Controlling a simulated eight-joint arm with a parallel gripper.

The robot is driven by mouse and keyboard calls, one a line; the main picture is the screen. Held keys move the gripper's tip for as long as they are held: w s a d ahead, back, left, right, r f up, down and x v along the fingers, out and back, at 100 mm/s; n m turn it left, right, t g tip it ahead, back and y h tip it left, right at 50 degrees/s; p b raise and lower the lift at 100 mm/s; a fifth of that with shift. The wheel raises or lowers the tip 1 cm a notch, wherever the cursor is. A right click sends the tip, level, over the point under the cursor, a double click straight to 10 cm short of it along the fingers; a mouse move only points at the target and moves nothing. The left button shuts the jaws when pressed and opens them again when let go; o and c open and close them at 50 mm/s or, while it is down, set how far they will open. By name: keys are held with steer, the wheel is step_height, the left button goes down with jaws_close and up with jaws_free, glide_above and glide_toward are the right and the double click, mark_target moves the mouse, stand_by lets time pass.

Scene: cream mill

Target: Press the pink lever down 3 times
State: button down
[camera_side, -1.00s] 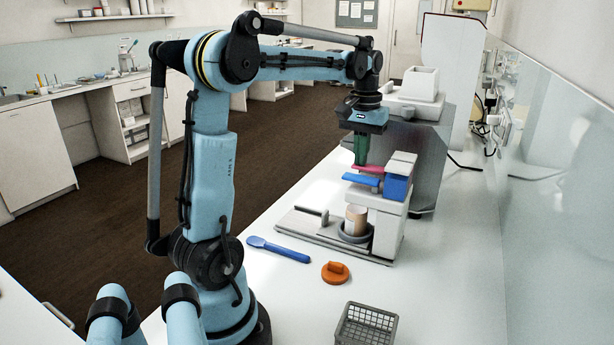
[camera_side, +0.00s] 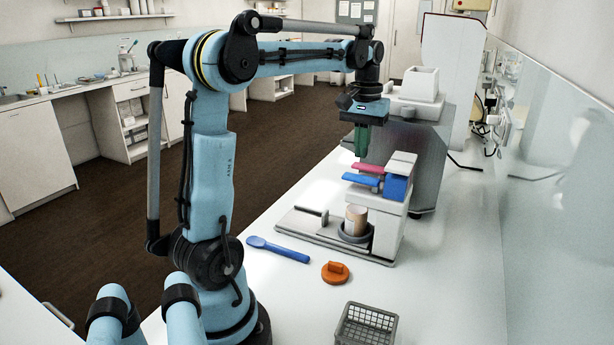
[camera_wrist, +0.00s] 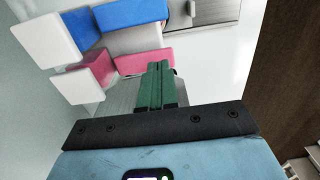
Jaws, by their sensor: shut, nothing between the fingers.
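The pink lever (camera_side: 369,168) sticks out to the left from the white mill (camera_side: 388,208) in the side view, just above a blue lever (camera_side: 360,180). My gripper (camera_side: 361,155) is shut and empty, its green fingers pointing down. The fingertips are slightly above the outer end of the pink lever, with a small gap in the side view. In the wrist view the pink lever (camera_wrist: 145,61) lies just beyond the fingertips (camera_wrist: 160,66), and the blue lever (camera_wrist: 130,11) is farther up. The wrist view does not settle the height of the gap.
A cup (camera_side: 355,219) stands under the levers on the mill's base. A large grey machine (camera_side: 428,160) stands close behind.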

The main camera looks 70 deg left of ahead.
mark_target(362, 165)
steer(key=shift+r, duration=2.25)
steer(key=shift+d, duration=0.25)
steer(key=d+m+t, duration=0.1)
steer(key=d, duration=0.1)
steer(key=w+d+m+t+y, duration=0.1)
steer(key=d+m, duration=0.1)
steer(key=w+d+m+t, duration=0.1)
steer(key=d, duration=0.2)
steer(key=shift+f+m+t+y, duration=0.15)
steer(key=shift+m+t+y, duration=0.15)
steer(key=shift+t, duration=0.1)
steer(key=d+m+t, duration=0.4)
steer(key=d+t, duration=0.1)
steer(key=d, duration=0.2)
steer(key=s+d+f+g+h, duration=0.1)
steer(key=s+d+f, duration=0.6)
steer(key=f, duration=0.4)
steer(key=shift+s+d+f+g+h, duration=0.2)
steer(key=shift+s+d+g+h, duration=0.1)
steer(key=shift+s+g, duration=0.1)
